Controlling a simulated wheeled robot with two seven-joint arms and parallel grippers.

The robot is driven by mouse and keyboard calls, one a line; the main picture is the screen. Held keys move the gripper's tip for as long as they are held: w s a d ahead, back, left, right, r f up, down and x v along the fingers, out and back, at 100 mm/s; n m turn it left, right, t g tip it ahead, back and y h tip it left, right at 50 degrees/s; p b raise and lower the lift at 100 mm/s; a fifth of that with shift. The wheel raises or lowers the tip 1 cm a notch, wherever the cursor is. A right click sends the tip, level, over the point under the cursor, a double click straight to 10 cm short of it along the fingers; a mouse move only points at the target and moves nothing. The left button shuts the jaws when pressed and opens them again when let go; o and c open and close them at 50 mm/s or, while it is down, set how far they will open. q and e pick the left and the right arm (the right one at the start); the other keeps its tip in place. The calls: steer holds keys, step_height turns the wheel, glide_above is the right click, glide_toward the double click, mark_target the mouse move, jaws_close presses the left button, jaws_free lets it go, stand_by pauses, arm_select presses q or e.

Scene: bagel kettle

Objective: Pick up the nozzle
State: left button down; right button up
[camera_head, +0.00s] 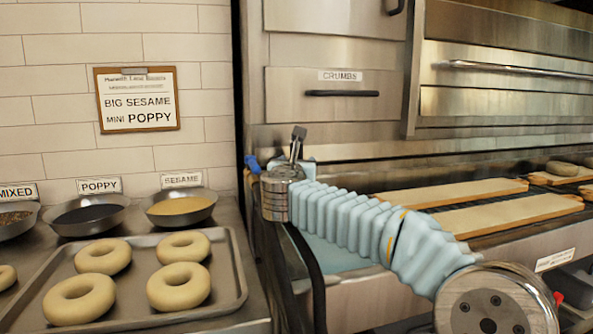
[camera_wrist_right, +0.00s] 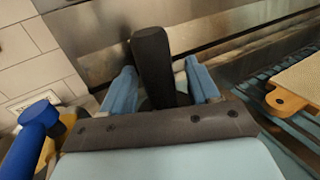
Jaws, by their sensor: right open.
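A dark upright piece (camera_wrist_right: 155,60), which looks like the nozzle, stands between the two blue fingers of my right gripper (camera_wrist_right: 160,72). The fingers are apart, one on each side of it; whether either touches it I cannot tell. In the head view the piece (camera_head: 298,136) rises just above the right gripper (camera_head: 293,160), at the end of my sleeved right arm. Its lower part is hidden by the gripper. My left gripper is not in view.
A tray (camera_head: 238,270) with several bagels lies at left, below bowls of toppings. Long boards (camera_head: 455,192) rest on a rack at right. A steel front with a crumbs drawer (camera_head: 335,106) stands behind the gripper. A black hose (camera_head: 312,265) hangs below it.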

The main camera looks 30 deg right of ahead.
jaws_close()
stand_by(0.3)
step_height(320, 180, up, 3)
steer(key=shift+r, duration=0.1)
steer(key=s+a+r+p, duration=0.1)
steer(key=s+a+r, duration=0.7)
steer(key=s+r, duration=0.3)
steer(key=shift+a+r+p, duration=0.35)
steer(key=shift+r, duration=0.05)
